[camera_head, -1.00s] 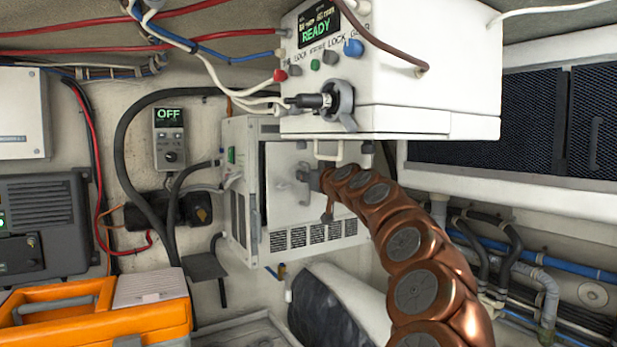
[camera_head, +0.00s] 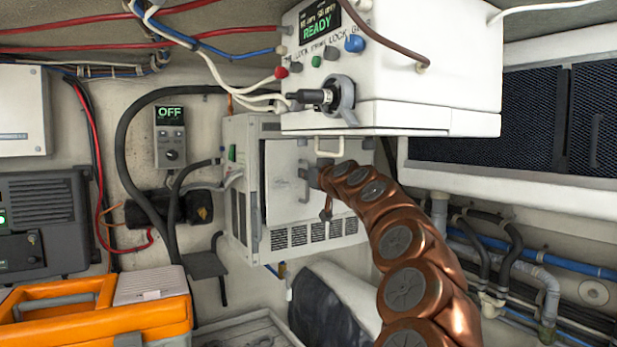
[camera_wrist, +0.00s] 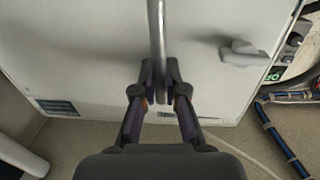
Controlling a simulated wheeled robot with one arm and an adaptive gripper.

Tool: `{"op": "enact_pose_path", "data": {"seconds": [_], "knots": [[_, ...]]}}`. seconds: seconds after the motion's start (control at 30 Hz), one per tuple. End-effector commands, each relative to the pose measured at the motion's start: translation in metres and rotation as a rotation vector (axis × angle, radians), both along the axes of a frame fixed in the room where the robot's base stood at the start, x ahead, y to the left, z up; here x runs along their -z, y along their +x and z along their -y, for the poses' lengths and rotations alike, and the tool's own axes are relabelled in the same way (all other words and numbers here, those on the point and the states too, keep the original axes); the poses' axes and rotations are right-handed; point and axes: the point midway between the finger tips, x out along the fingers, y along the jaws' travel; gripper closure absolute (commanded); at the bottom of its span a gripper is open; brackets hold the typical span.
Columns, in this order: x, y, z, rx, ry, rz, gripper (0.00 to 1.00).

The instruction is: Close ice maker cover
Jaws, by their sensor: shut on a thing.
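The ice maker (camera_head: 240,190) is a pale box with dark vent slots, mounted on the back wall below a white control box. Its cover (camera_head: 285,180) is a flat light panel on the front. My gripper (camera_head: 312,180) is at the cover's right part, partly hidden by its own arm. In the wrist view the gripper (camera_wrist: 160,97) is shut on a vertical metal handle bar (camera_wrist: 157,35) in front of the pale panel. A grey latch-like knob (camera_wrist: 242,53) is to the right. I cannot tell exactly how far the cover stands from the frame.
The white control box (camera_head: 400,80) reads READY and overhangs the ice maker. An orange toolbox (camera_head: 150,325) is at lower left. Hoses and cables (camera_head: 130,160) run along the left wall. Pipes (camera_head: 520,270) and a vented cabinet (camera_head: 530,120) are on the right.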

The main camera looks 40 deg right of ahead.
Motion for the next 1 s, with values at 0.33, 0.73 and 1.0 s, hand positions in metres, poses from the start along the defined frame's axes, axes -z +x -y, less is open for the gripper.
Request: {"op": "enact_pose_path", "data": {"seconds": [0.33,0.73,1.0], "knots": [[0.005,0.015,0.009,0.013,0.001,-0.001,1.0],[0.0,0.028,0.002,0.008,-0.003,0.003,1.0],[-0.001,0.029,-0.001,0.005,-0.004,0.005,1.0]]}}
